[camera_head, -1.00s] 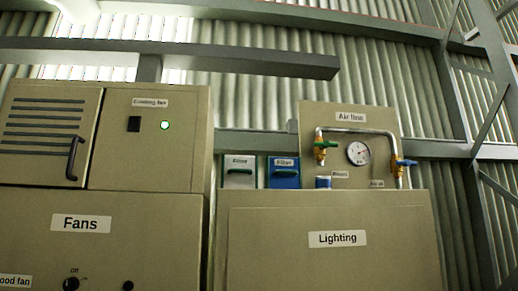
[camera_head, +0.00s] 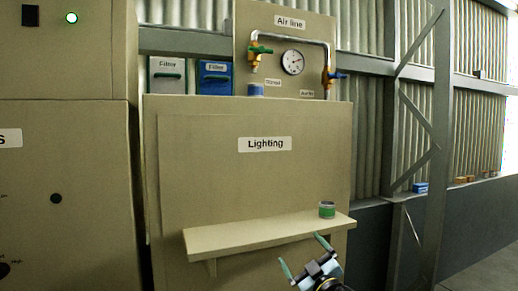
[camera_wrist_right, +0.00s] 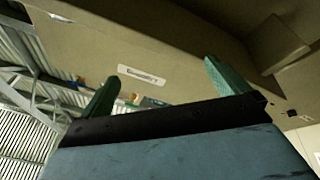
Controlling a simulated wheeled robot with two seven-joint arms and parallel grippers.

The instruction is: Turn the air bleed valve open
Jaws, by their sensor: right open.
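The air line panel (camera_head: 248,77) stands above the lighting cabinet in the head view and carries a bent metal pipe. A brass valve with a green handle (camera_head: 258,50) is on the pipe's left end. A valve with a blue handle (camera_head: 335,75) is on its right end. Small labels sit below, too blurred to read surely. My right gripper (camera_head: 303,254) is open and empty, low in front of the cabinet and far below both valves. Its green fingers also show apart in the right wrist view (camera_wrist_right: 160,80). My left gripper is out of view.
The lighting cabinet (camera_head: 200,160) has a shelf (camera_head: 235,238) with a green tin (camera_head: 327,210) near my right gripper. A round gauge (camera_head: 293,62) sits between the valves. Filter boxes (camera_head: 167,76) (camera_head: 215,78) stand left of the panel. A steel post (camera_head: 440,150) stands at the right.

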